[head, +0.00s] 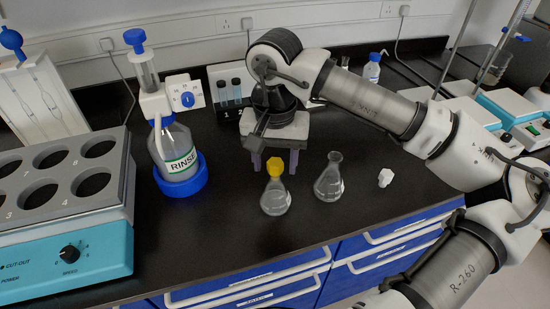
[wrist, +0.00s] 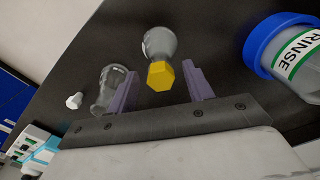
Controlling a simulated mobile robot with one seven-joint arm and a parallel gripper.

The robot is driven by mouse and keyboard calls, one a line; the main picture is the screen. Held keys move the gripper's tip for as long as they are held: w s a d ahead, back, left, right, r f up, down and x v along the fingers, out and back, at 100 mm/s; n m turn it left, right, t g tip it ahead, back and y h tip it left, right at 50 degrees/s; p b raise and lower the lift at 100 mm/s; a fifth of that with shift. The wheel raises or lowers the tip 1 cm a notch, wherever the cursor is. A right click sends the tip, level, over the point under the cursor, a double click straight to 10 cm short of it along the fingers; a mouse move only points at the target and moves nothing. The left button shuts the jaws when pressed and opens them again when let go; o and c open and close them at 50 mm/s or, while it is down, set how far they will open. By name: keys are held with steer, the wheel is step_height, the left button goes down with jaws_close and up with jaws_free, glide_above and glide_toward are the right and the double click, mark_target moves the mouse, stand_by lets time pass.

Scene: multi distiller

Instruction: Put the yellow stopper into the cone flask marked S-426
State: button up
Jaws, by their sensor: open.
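The yellow stopper (head: 275,166) has a hexagonal head and sits in the mouth of a cone flask (head: 275,198). In the wrist view the stopper (wrist: 160,75) and that flask (wrist: 160,42) line up with the gap between my fingers. A second cone flask (head: 329,181), open-mouthed, stands to the right; it is partly behind a finger in the wrist view (wrist: 108,88). Both hold clear liquid. I cannot read S-426 on either. My gripper (head: 275,171) is open and empty, its fingers pointing down behind the stopper in the head view, not visibly touching it.
A white stopper (head: 385,178) lies right of the flasks. The RINSE bottle (head: 175,155) stands in a blue ring (head: 182,182) to the left. A grey block with wells (head: 65,175) fills the far left. The bench's front edge is close to the flasks.

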step_height(320, 180, up, 14)
steer(key=b, duration=0.1)
stand_by(0.4)
steer(key=shift+f, duration=0.15)
